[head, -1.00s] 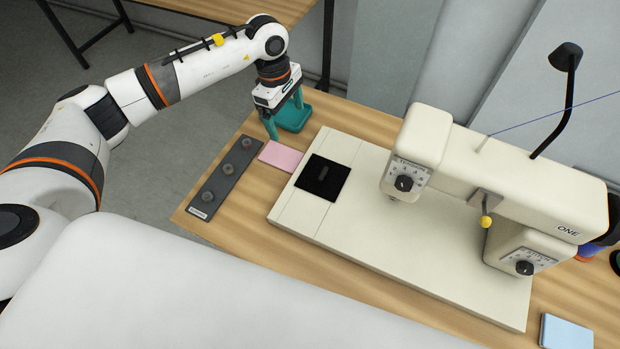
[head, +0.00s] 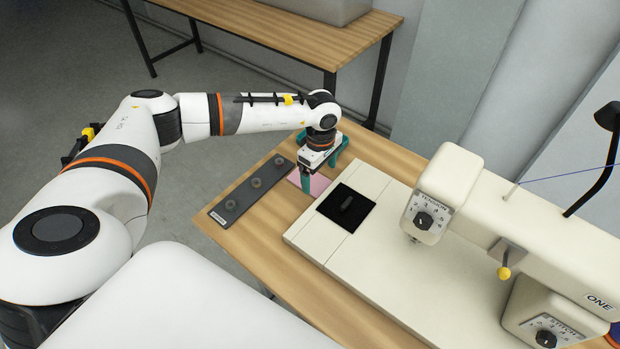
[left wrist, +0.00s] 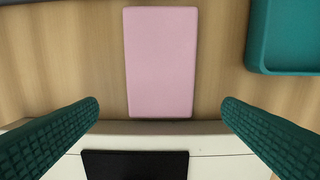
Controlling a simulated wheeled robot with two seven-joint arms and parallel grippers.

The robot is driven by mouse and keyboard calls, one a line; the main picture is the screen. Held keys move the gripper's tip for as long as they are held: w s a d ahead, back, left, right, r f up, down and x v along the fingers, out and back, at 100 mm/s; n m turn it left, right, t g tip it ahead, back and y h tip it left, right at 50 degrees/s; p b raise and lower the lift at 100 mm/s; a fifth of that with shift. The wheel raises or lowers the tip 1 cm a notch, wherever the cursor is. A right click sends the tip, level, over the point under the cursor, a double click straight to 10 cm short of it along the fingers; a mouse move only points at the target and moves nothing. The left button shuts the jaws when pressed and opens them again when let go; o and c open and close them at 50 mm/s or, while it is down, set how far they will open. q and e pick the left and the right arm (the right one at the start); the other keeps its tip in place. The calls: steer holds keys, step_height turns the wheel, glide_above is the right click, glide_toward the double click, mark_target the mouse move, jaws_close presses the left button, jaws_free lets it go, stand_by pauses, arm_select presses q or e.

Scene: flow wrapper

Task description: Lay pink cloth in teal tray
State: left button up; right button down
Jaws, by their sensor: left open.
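The pink cloth (left wrist: 161,62) lies flat on the wooden table, a neat rectangle. In the head view the cloth (head: 318,186) shows partly, behind my left gripper. My left gripper (head: 320,172) is open and empty, pointing down over the cloth area. In the left wrist view its two teal fingers (left wrist: 160,120) stand wide apart, one to each side of the cloth's near end. The teal tray (left wrist: 285,38) is at the upper right of that view, apart from the cloth; in the head view it is mostly hidden by my gripper. My right gripper is not in view.
A cream sewing machine (head: 540,240) with a black square (head: 346,205) on its base stands right of the cloth. A dark strip with several round knobs (head: 253,184) lies left of it. Another table (head: 280,38) stands behind.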

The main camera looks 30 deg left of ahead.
mark_target(319, 185)
arm_select(q)
step_height(319, 185, down, 3)
steer(key=shift+f, duration=0.15)
stand_by(0.3)
steer(key=shift+f, duration=0.15)
steer(key=c, duration=1.1)
